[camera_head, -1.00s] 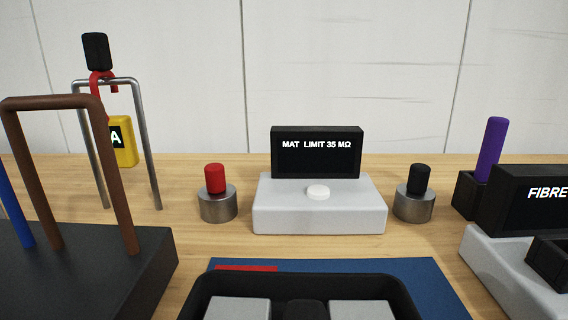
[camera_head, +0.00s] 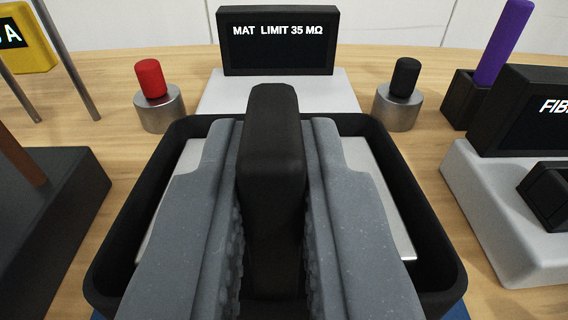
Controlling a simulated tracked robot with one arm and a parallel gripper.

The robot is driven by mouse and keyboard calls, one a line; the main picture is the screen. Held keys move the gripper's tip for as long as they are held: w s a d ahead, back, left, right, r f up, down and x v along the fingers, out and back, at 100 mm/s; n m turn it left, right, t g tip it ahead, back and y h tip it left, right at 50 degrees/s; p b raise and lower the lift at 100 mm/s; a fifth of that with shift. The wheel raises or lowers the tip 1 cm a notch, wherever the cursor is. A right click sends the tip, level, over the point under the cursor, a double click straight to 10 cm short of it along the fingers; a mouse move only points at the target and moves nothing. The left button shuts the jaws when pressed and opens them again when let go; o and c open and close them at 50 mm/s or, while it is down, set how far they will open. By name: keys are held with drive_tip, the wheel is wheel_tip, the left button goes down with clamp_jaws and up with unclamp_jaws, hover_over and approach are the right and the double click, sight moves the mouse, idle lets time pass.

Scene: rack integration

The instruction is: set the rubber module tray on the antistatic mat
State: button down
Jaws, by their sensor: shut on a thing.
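The black rubber module tray (camera_head: 432,240) fills the lower middle of the view, with light grey modules (camera_head: 380,215) inside it. My gripper (camera_head: 272,190) reaches over the tray, its two grey fingers shut on the tray's upright black central handle (camera_head: 273,125). The blue antistatic mat (camera_head: 455,312) shows only as small slivers at the tray's lower corners; the tray hides the rest. I cannot tell whether the tray touches the mat.
Behind the tray stands a grey meter with a black "MAT LIMIT 35 MΩ" display (camera_head: 278,42). Red (camera_head: 150,78) and black (camera_head: 405,77) plugs stand in metal posts beside it. A dark block (camera_head: 60,190) is close at left, a grey "FIBRE" unit (camera_head: 490,215) at right.

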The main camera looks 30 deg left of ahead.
drive_tip(key=shift+d+f+b, duration=0.15)
drive_tip(key=shift+f+b, duration=1.2)
drive_tip(key=shift+f, duration=2.6)
drive_tip(key=c, duration=1.4)
unclamp_jaws()
drive_tip(key=shift+o, duration=0.2)
drive_tip(key=shift+s, duration=0.1)
drive_tip(key=p+v, duration=0.1)
drive_tip(key=v, duration=1.2)
drive_tip(key=shift+s, duration=0.35)
drive_tip(key=shift+d, duration=0.15)
